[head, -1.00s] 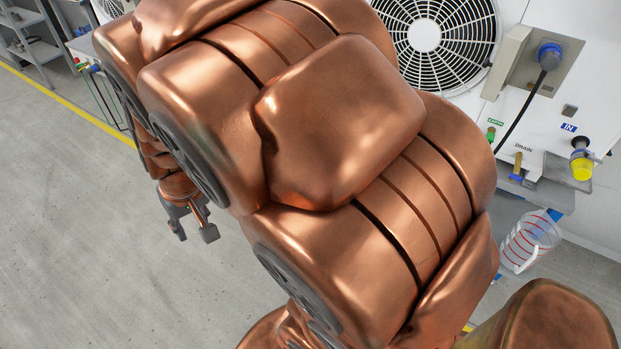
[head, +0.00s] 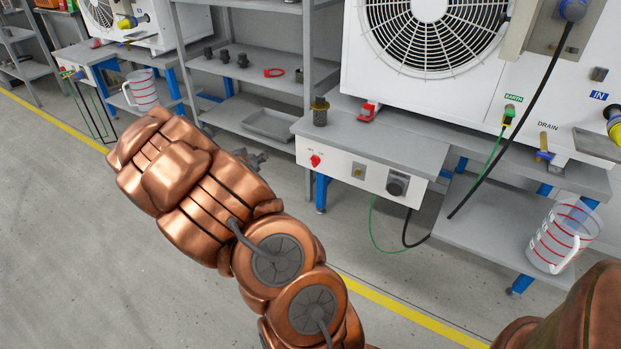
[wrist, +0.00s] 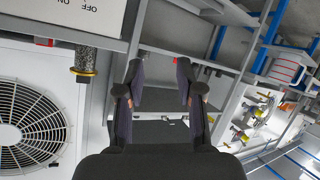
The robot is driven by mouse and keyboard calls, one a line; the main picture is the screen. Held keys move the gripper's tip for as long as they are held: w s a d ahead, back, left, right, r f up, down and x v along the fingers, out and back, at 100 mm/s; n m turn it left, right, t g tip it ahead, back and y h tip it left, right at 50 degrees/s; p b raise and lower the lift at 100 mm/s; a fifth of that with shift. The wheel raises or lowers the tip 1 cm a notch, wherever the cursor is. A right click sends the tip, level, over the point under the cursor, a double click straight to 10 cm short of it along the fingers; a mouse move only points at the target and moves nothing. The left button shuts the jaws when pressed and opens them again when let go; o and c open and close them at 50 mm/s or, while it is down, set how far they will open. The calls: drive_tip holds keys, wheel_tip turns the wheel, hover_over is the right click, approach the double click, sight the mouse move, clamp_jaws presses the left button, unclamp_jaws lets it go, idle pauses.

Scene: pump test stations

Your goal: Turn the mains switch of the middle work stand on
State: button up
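The work stand nearest me (head: 390,140) has a white front panel (head: 335,165) with a red rotary switch (head: 315,160). Its setting is too small to read. I cannot tell for sure that this is the middle stand. My gripper (head: 255,160) is left of the switch and apart from it, partly hidden behind my arm. In the wrist view my gripper (wrist: 160,78) is open, with nothing between its fingers. The panel (wrist: 60,12) also shows there at the top left with upside-down OFF and ON lettering; the red switch is outside that view.
A dark fitting (head: 320,112) and a red item (head: 368,111) stand on the near stand. Grey shelves (head: 250,95) stand behind my gripper. A measuring jug (head: 562,237) is at the right. Cables hang below the panel. The floor at left is clear.

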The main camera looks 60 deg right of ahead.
sight(312, 162)
drive_tip(key=shift+s+d+f+m+g+h+b, duration=0.3)
drive_tip(key=shift+s+d+f+g+h+b, duration=0.55)
drive_tip(key=shift+s+d+f+b, duration=0.85)
drive_tip(key=shift+s+d+f+m+g+h+b, duration=0.3)
drive_tip(key=shift+s+d+f+g+h+b, duration=0.6)
drive_tip(key=shift+d, duration=1.35)
drive_tip(key=shift+s+d+f+m+g+h+b, duration=0.4)
drive_tip(key=shift+s+d+f+h+b, duration=0.75)
drive_tip(key=shift+s+d+f, duration=0.75)
drive_tip(key=shift+w+d+f+b, duration=0.1)
drive_tip(key=shift+d+b, duration=0.15)
drive_tip(key=shift+d, duration=0.55)
drive_tip(key=shift+w+d+r+b, duration=0.1)
drive_tip(key=shift+d+b, duration=0.1)
drive_tip(key=shift+d, duration=0.6)
drive_tip(key=shift+w+d+f+b, duration=0.1)
drive_tip(key=shift+d+b, duration=0.15)
drive_tip(key=shift+d, duration=0.55)
drive_tip(key=shift+c, duration=0.3)
clamp_jaws()
